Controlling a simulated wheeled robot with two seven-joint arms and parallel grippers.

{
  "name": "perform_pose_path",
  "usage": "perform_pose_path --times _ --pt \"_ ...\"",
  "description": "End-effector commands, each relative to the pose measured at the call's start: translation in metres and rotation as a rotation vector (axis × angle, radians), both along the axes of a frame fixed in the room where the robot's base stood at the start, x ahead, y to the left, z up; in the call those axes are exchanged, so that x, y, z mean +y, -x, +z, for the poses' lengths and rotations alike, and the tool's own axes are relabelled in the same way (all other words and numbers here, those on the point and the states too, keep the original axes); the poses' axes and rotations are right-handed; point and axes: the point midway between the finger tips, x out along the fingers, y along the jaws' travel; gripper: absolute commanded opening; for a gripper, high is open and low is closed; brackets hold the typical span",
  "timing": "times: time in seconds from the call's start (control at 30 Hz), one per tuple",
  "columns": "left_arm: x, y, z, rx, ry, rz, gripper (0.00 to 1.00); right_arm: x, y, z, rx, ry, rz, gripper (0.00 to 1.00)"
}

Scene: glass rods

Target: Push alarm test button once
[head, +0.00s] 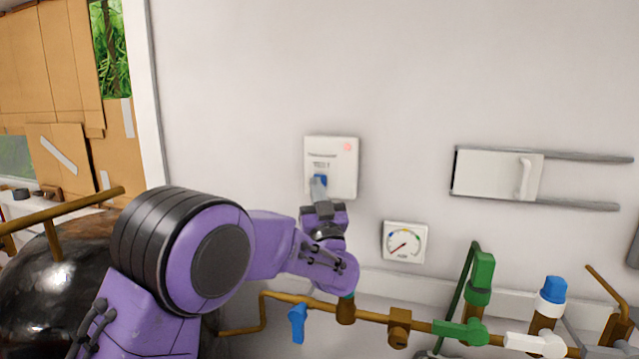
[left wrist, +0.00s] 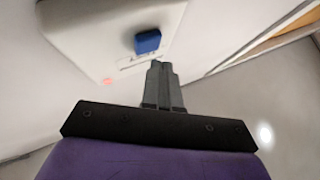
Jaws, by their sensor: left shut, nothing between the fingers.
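The alarm box (head: 343,180) is a white panel on the wall in the middle of the head view, with a small red light at its upper right. Its blue test button (head: 320,180) sits under the word TEST. The button also shows in the left wrist view (left wrist: 148,42), on the box's white face (left wrist: 105,25). My left gripper (head: 318,185) is shut and empty, its fingertips at the lower edge of the button in the head view. In the left wrist view the closed fingertips (left wrist: 158,66) appear just below the button; I cannot tell whether they touch it.
A round gauge (head: 404,242) hangs on the wall to the lower right. Brown pipes with a blue lever (head: 297,323) and green valves (head: 481,278) run below. A white sliding panel (head: 497,174) is at the right.

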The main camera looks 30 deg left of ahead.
Motion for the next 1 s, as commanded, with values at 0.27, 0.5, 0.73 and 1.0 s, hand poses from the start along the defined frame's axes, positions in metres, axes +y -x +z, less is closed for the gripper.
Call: perform_pose_path --times 0.27,0.5,0.73,1.0 --pt "-0.001 0.003 0.000 0.001 0.000 0.001 0.00 0.000 0.000 -0.001 0.000 0.000 0.000 0.43" --pt "-0.006 0.027 0.000 0.001 -0.001 0.002 0.00 0.000 0.000 -0.006 0.000 0.000 0.000 0.43" --pt "-0.011 0.046 0.000 0.001 -0.001 0.001 0.00 0.000 0.000 -0.008 0.000 0.000 0.000 0.43" --pt "-0.011 0.049 0.000 0.001 0.001 0.001 0.00 0.000 0.000 -0.008 0.000 0.000 0.000 0.43"
